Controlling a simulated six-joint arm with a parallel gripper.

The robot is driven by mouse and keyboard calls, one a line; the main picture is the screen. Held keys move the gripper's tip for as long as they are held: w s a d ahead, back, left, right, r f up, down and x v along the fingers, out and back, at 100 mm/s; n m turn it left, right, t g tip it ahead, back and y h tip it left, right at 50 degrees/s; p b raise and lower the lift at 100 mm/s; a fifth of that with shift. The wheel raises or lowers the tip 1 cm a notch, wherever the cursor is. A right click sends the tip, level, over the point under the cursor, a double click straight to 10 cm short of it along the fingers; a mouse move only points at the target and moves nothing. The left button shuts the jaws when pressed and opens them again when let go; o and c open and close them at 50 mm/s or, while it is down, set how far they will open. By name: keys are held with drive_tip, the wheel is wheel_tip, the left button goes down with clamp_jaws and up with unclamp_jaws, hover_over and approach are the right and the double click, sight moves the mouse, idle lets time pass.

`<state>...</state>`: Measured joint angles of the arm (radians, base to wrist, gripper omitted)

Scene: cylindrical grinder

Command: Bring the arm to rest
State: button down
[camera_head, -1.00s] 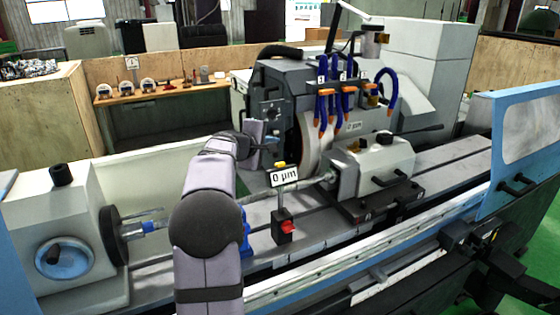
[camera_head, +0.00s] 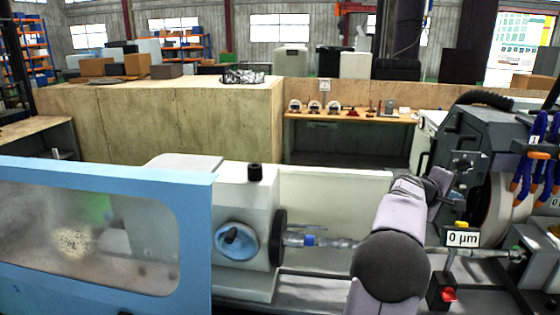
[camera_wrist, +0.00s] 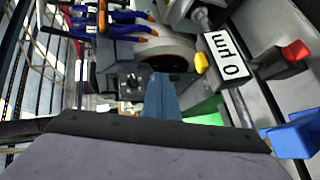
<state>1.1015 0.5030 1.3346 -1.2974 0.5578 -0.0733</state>
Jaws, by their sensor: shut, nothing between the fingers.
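My gripper (camera_head: 462,163) is at the end of my raised arm, beside the dark grinding-wheel housing (camera_head: 466,135) at the right of the head view. In the wrist view my gripper (camera_wrist: 162,82) shows as a narrow blue-grey shape pointing towards the machine. It is shut and holds nothing. The arm's bent elbow stands in front of the grinder bed and hides the middle of the metal shaft (camera_head: 333,243). The gauge sign "0 µm" (camera_head: 462,239) stands right of the elbow; it shows sideways in the wrist view (camera_wrist: 229,66).
The workhead (camera_head: 250,205) with its dark chuck is left of the arm. A blue-framed guard (camera_head: 190,225) fills the lower left. A red-buttoned block (camera_head: 442,292) and blue hoses (camera_head: 524,165) are on the right. A wooden bench (camera_head: 345,118) with small instruments stands behind.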

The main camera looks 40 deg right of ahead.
drive_tip(key=w+a+f+t+y, duration=0.15)
drive_tip(key=w+a+f, duration=0.4)
drive_tip(key=a, duration=0.55)
drive_tip(key=w+a+f+t+y, duration=0.1)
drive_tip(key=w+a+f+y, duration=0.2)
drive_tip(key=w+a+f, duration=0.5)
drive_tip(key=w+a+f+t+y, duration=0.1)
drive_tip(key=w+a+f+y, duration=0.15)
drive_tip(key=a, duration=1.05)
drive_tip(key=s+a+f+n+y, duration=0.1)
drive_tip(key=a+f+y, duration=0.35)
drive_tip(key=a, duration=1.15)
drive_tip(key=s+a+f+g+y+b, duration=0.1)
drive_tip(key=s+a+f, duration=0.2)
drive_tip(key=s+a, duration=0.45)
drive_tip(key=s+a+f+g+y, duration=0.1)
drive_tip(key=s+a+f, duration=0.3)
drive_tip(key=a, duration=0.6)
drive_tip(key=f+b, duration=0.5)
drive_tip(key=shift+s+a+f+b, duration=0.1)
drive_tip(key=shift+s+f+b, duration=0.1)
drive_tip(key=shift+f+b, duration=0.1)
drive_tip(key=shift+r, duration=0.1)
